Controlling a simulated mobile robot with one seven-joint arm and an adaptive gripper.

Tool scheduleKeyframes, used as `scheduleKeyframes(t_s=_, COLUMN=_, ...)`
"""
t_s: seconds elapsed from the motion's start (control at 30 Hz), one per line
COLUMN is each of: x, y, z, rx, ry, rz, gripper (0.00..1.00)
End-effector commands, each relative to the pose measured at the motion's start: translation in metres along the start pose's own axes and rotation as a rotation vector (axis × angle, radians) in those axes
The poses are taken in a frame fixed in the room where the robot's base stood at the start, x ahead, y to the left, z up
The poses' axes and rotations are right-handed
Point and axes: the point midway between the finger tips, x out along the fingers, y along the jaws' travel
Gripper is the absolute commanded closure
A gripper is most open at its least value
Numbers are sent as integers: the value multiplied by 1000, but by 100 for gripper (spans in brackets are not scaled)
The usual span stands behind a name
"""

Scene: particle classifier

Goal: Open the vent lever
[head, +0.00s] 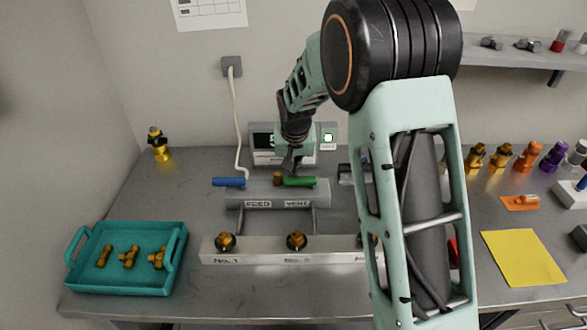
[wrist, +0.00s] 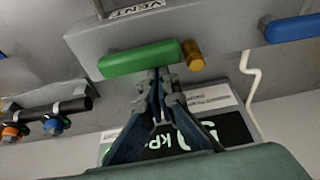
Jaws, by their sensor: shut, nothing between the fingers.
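The vent lever is a green handle (head: 300,182) on the grey manifold (head: 262,194), above the VENT label (head: 298,204). It points right from a brass stem (head: 278,178). In the wrist view the green handle (wrist: 138,59) lies just beyond my fingertips, with the brass stem (wrist: 193,55) to its right. My gripper (wrist: 158,72) is shut and empty, its tips at the edge of the green handle; I cannot tell whether they touch it. In the head view my gripper (head: 288,168) is behind the green handle, small and partly hidden by my wrist.
A blue lever (head: 229,182) points left on the same manifold, above FEED. A kPa display (wrist: 180,138) stands behind. A rail with brass fittings (head: 297,241) lies in front. A teal tray (head: 178,240) is at left, and a yellow sheet (head: 522,257) at right.

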Motion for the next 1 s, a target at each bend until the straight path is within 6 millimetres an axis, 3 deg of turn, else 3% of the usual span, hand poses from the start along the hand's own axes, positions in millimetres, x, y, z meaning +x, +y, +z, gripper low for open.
scheduleKeyframes(t_s=0.37, x=-2, y=-1, z=9, rx=-140, ry=-2, rz=-50, gripper=100)
scheduleKeyframes(t_s=1.0, x=-15, y=3, z=40, rx=-701, ry=-3, rz=-249, gripper=100)
